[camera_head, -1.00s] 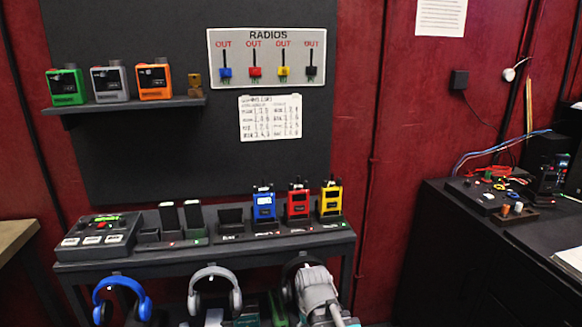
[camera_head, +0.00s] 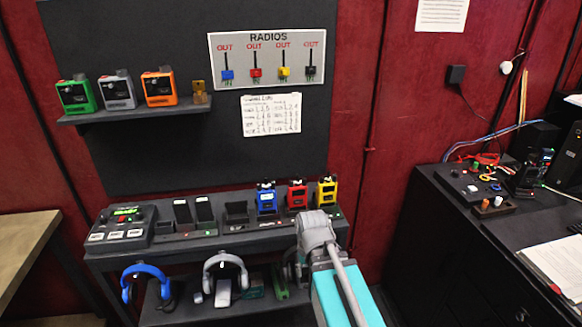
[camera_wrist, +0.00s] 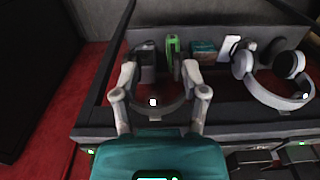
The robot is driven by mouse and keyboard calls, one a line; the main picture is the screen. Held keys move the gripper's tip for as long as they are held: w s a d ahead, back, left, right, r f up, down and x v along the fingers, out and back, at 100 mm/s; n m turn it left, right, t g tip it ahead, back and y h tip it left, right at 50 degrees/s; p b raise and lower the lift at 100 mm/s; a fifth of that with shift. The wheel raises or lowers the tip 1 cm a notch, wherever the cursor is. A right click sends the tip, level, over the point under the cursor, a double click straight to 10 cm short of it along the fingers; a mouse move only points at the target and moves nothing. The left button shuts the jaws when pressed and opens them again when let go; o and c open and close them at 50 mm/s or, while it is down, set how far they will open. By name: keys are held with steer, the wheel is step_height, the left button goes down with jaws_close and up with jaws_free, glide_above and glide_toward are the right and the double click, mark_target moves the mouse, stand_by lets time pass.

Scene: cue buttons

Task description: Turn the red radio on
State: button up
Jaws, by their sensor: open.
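The red radio (camera_head: 297,196) stands upright in the charging rack on the table, between a blue radio (camera_head: 266,199) and a yellow radio (camera_head: 327,192). Its knob and screen details are too small to read. My arm rises in front of the rack, just below and right of the red radio, and hides the gripper in the head view. In the wrist view my gripper (camera_wrist: 160,72) is open, its fingers apart with nothing held, over the lower shelf with the headphones. The red radio does not show in the wrist view.
Blue headphones (camera_head: 147,272) and grey headphones (camera_head: 224,262) hang below the rack; the grey pair also shows in the wrist view (camera_wrist: 270,98). A control box (camera_head: 123,224) sits at the rack's left. A cluttered black desk (camera_head: 440,215) stands right, a wooden table (camera_head: 25,240) left.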

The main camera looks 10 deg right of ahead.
step_height(320, 180, up, 16)
steer(key=w+p, duration=0.2)
steer(key=p, duration=1.3)
step_height(320, 180, up, 13)
steer(key=n+p, duration=1.2)
steer(key=n, duration=0.4)
glide_above(291, 181)
steer(key=shift+s+f, duration=0.1)
steer(key=shift+s, duration=0.1)
steer(key=shift+f, duration=0.15)
step_height(291, 181, down, 14)
steer(key=b, duration=1.3)
steer(key=shift+w+r, duration=0.15)
steer(key=shift+r, duration=0.1)
steer(key=shift+c, duration=0.2)
